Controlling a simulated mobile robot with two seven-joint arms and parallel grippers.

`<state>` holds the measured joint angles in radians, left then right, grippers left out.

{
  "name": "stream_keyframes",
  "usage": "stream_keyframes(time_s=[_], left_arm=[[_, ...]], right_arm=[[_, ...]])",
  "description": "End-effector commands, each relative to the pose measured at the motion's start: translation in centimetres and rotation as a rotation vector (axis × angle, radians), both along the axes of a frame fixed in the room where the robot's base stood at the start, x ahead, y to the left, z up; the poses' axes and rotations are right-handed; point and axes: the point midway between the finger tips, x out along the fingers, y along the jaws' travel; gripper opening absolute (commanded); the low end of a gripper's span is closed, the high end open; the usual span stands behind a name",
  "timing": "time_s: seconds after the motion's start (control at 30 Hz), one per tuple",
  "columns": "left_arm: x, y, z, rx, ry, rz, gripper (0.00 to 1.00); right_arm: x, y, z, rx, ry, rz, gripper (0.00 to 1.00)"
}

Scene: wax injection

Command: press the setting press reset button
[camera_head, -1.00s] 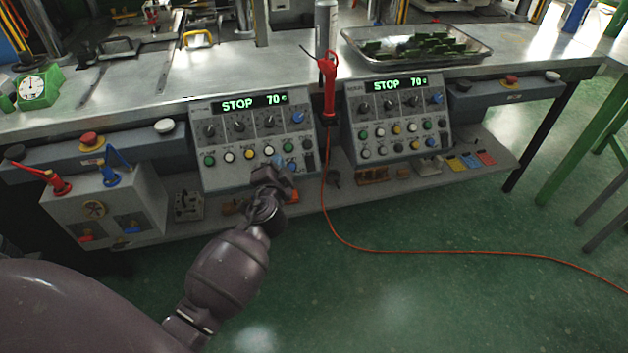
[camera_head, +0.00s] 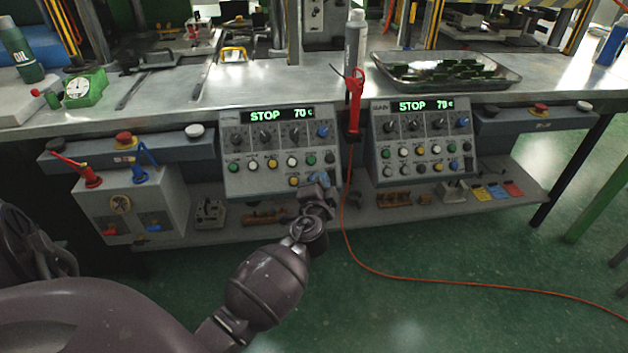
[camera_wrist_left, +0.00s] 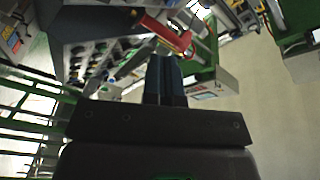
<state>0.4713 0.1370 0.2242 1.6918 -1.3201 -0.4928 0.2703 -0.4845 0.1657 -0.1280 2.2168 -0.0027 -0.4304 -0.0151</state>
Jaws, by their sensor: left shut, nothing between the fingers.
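The left control panel (camera_head: 270,183) has a green display reading STOP 70 and rows of coloured buttons and knobs. A similar right control panel (camera_head: 418,171) stands to its right. Their small labels are too blurred to tell which button is the reset. My left gripper (camera_head: 318,181) is at the lower right corner of the left panel, in front of its lowest buttons, and hides part of that corner. I cannot tell whether it touches. In the left wrist view its dark blue fingers (camera_wrist_left: 166,78) are shut together and empty. My right gripper is out of view.
A red-handled tool (camera_head: 355,105) with an orange cable hangs between the panels. A grey box (camera_head: 170,200) with red and blue levers stands left of the left panel. A metal tray (camera_head: 395,78) of green pieces lies on the bench. The floor in front is clear except for the cable.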

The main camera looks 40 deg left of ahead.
Motion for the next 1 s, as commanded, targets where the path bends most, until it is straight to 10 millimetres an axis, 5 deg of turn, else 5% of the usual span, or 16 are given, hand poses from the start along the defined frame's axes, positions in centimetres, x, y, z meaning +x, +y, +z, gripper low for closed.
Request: stream_keyframes(time_s=[0.6, 1.0], left_arm=[[3.2, 4.0, -5.3, 0.001, 0.011, 0.0, 0.0], [4.1, 4.9, -5.5, 0.0, 0.002, 0.0, 0.0]], right_arm=[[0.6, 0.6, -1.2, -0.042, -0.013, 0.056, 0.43], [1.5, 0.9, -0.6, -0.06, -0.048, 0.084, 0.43]])
